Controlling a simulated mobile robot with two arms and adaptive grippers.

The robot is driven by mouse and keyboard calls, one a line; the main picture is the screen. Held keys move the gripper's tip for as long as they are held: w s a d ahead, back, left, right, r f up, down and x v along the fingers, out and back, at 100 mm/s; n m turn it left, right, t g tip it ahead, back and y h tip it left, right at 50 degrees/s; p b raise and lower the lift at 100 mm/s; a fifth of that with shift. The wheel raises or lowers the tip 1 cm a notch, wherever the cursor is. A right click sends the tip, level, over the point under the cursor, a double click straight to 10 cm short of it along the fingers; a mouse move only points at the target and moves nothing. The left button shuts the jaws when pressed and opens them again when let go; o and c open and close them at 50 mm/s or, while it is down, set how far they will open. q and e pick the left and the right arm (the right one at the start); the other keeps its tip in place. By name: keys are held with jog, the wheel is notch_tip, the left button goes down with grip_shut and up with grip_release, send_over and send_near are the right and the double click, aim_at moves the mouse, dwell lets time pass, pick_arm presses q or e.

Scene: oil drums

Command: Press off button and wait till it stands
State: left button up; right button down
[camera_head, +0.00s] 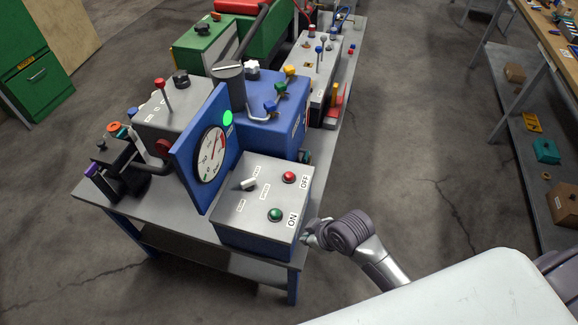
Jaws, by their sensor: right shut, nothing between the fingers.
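A blue control box with a grey top (236,208) stands at the front end of the table. It carries a red button (289,177) beside the OFF label and a green button (275,215) beside the ON label. A white switch lever (249,184) sits left of them. A round dial gauge (212,154) on a blue panel stands behind, with a bright green light (228,117) above it. My right gripper (308,236) is shut at the box's right front corner, below the ON label. I cannot tell whether it touches the box. My left gripper is out of view.
The grey table (205,230) bears several machines with levers and knobs behind the box. A green cabinet (38,75) stands at the left. A shelf bench with parts (556,210) stands at the right. The concrete floor between is clear.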

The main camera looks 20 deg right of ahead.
aim_at(291, 175)
jog(key=shift+n+t, duration=0.3)
jog(key=shift+n, duration=0.2)
jog(key=r, duration=0.3)
jog(key=a+r+p, duration=0.1)
jog(key=r, duration=0.1)
jog(key=shift+w+r, duration=0.3)
jog(key=shift+w, duration=0.05)
jog(key=w+r+n, duration=0.1)
jog(key=w, duration=0.2)
jog(key=w+r+n+y, duration=0.1)
jog(key=w+r+n, duration=0.1)
jog(key=w, duration=0.1)
jog(key=w+r+n, duration=0.1)
jog(key=w, duration=0.3)
jog(key=shift+a+r+n+t+y, duration=0.2)
jog(key=shift+r+n+t+y, duration=0.05)
jog(key=shift+n+t+y, duration=0.15)
jog(key=w+d+r+n+t+y, duration=0.1)
jog(key=w+d+r+n, duration=0.1)
jog(key=w+r, duration=0.3)
jog(key=w+n, duration=0.1)
jog(key=w, duration=0.2)
jog(key=shift+d+r+p, duration=0.25)
jog(key=shift+d+p, duration=0.05)
jog(key=shift+p, duration=0.1)
jog(key=shift+w+f, duration=0.1)
jog(key=shift+f, duration=0.05)
